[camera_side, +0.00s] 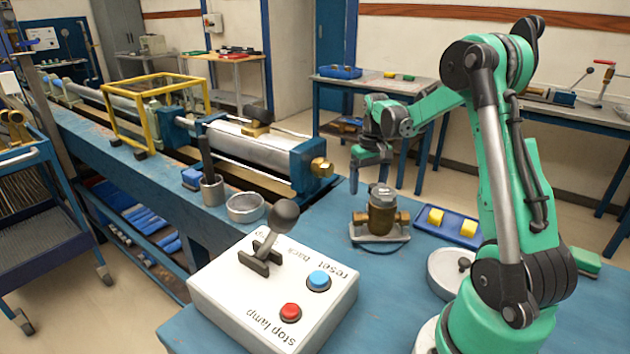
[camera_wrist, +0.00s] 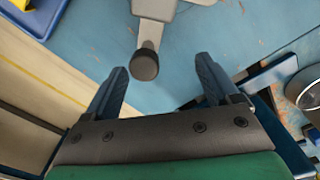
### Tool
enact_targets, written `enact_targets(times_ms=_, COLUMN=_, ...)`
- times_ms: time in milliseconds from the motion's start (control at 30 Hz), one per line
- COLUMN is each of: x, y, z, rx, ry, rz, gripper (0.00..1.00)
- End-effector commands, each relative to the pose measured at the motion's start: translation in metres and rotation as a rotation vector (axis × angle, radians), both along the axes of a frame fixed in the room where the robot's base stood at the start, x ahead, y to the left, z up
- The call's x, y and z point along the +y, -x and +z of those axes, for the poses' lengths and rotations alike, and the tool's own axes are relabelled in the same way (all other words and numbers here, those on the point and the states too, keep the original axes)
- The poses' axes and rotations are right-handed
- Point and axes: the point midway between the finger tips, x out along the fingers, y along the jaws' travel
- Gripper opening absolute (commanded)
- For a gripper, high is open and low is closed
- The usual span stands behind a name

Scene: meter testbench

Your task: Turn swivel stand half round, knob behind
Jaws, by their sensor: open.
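The swivel stand (camera_side: 380,236) appears to be the grey base on the blue bench that carries a brass meter body (camera_side: 382,213) with a side port at each side. In the wrist view part of a grey stand (camera_wrist: 168,10) enters at the top edge. A short arm from it ends in a dark round knob (camera_wrist: 145,65). This knob does not show in the side view. My gripper (camera_side: 369,172) is open and empty, pointing down just behind the meter. In the wrist view the knob lies near the opening between my gripper's fingers (camera_wrist: 162,73); I cannot tell the height gap.
A blue tray with yellow blocks (camera_side: 451,223) is right of the stand. A control box with a lever (camera_side: 272,292) is in front. A metal bowl (camera_side: 245,207) and the bench cylinder (camera_side: 255,155) are left.

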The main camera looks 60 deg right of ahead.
Motion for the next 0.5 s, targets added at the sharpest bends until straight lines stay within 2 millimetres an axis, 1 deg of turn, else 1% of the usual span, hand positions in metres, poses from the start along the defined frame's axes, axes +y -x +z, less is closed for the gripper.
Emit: enact_targets(times_ms=500, x=0.012, y=-0.011, z=0.0, rx=0.0, ry=0.0, rz=0.0, gripper=0.82)
